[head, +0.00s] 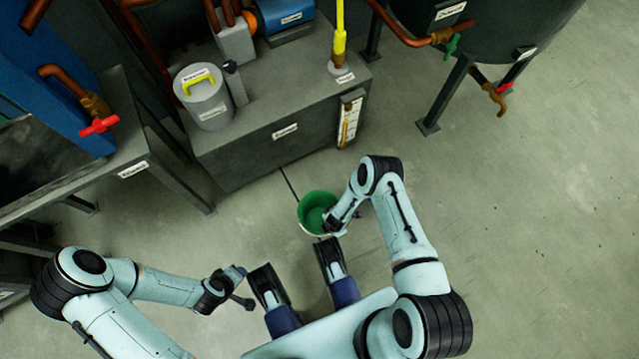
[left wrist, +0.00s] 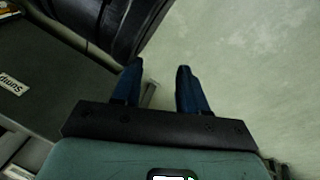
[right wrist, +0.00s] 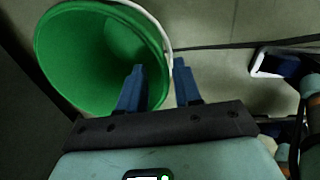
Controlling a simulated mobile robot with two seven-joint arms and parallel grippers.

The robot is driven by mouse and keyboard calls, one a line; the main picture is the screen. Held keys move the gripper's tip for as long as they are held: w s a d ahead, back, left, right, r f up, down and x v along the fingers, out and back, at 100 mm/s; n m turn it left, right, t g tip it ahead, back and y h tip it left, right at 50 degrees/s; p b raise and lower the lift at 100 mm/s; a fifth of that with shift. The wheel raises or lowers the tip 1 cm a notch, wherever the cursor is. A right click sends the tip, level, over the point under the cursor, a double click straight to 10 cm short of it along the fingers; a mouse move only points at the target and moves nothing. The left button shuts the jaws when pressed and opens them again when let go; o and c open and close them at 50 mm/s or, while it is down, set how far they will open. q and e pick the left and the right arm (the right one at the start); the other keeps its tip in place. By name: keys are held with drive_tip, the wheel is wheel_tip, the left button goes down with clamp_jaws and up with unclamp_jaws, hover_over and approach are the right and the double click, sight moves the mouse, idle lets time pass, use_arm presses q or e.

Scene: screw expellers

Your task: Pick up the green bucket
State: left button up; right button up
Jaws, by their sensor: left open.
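The green bucket (head: 315,207) stands upright on the floor in front of the grey machine, with a pale handle at its rim. My right gripper (head: 331,224) is at the bucket's near right side. In the right wrist view the bucket (right wrist: 85,55) fills the upper left, and the right gripper (right wrist: 158,75) has its fingers apart. One finger overlaps the bucket and the other is outside the rim; contact cannot be told. My left gripper (head: 243,298) is low and away from the bucket. Its fingers (left wrist: 160,75) are apart and empty in the left wrist view.
The grey machine base (head: 240,160) stands behind the bucket. A grey table (head: 150,165) with a red-handled valve (head: 100,125) is at the left. A dark tank on legs (head: 480,40) is at the upper right. The floor (head: 530,220) to the right is clear.

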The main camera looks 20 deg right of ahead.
drive_tip(key=f+b, duration=0.1)
drive_tip(key=f, duration=0.2)
drive_tip(key=f+b, duration=0.1)
drive_tip(key=f, duration=0.1)
drive_tip(key=shift+w+a+b, duration=0.25)
drive_tip(key=shift+w+b, duration=0.05)
drive_tip(key=shift+b, duration=0.05)
drive_tip(key=shift+f, duration=0.15)
use_arm(q)
drive_tip(key=s+f+g, duration=0.2)
drive_tip(key=s+f, duration=0.2)
drive_tip(key=s, duration=0.1)
drive_tip(key=shift+s+a+f, duration=0.25)
drive_tip(key=shift+s+a, duration=0.05)
drive_tip(key=shift+a, duration=0.1)
use_arm(e)
clamp_jaws()
